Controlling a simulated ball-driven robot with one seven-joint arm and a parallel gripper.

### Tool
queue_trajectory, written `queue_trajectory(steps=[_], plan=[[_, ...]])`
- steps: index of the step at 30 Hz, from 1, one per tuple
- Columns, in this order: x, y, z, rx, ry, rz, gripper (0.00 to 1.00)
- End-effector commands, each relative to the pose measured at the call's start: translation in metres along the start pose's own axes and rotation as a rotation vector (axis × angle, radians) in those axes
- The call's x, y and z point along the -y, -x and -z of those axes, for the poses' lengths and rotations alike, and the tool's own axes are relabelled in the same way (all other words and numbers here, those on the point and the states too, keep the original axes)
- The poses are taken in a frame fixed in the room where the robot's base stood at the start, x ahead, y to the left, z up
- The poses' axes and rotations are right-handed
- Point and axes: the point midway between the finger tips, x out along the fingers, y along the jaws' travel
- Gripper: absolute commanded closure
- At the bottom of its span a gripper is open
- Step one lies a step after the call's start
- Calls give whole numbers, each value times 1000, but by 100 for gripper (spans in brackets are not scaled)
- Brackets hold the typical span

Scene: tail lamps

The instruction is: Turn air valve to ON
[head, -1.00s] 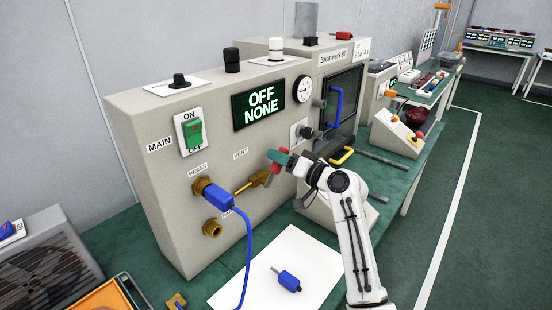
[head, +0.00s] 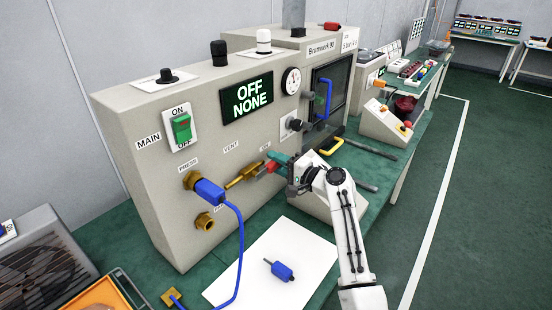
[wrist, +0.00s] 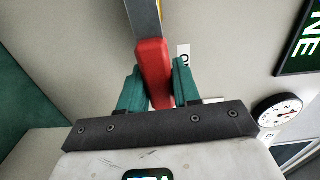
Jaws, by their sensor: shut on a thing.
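The air valve is a brass fitting (head: 243,175) on the front of the grey machine, with a red lever handle (head: 271,167). In the wrist view the red handle (wrist: 154,72) sits between the green fingertips, on a grey metal lever (wrist: 143,20). My gripper (head: 279,162) is shut on the red handle; the wrist view shows its fingers (wrist: 155,88) on both sides of it. In the head view the fingers partly hide the handle. A small label (head: 265,148) is just above the valve, and another reads VENT (head: 231,147).
A display (head: 247,98) reads OFF NONE. A green main switch (head: 182,128) and a blue connector with hose (head: 208,191) are on the panel at left. A blue plug (head: 281,271) lies on white paper (head: 285,245).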

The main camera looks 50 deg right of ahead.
Motion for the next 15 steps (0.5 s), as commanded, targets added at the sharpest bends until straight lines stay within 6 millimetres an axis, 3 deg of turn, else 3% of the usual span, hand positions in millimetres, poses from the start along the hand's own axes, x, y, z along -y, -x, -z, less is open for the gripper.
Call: queue_trajectory(steps=[15], plan=[[-8,1,1,-3,-74,-2,100]])
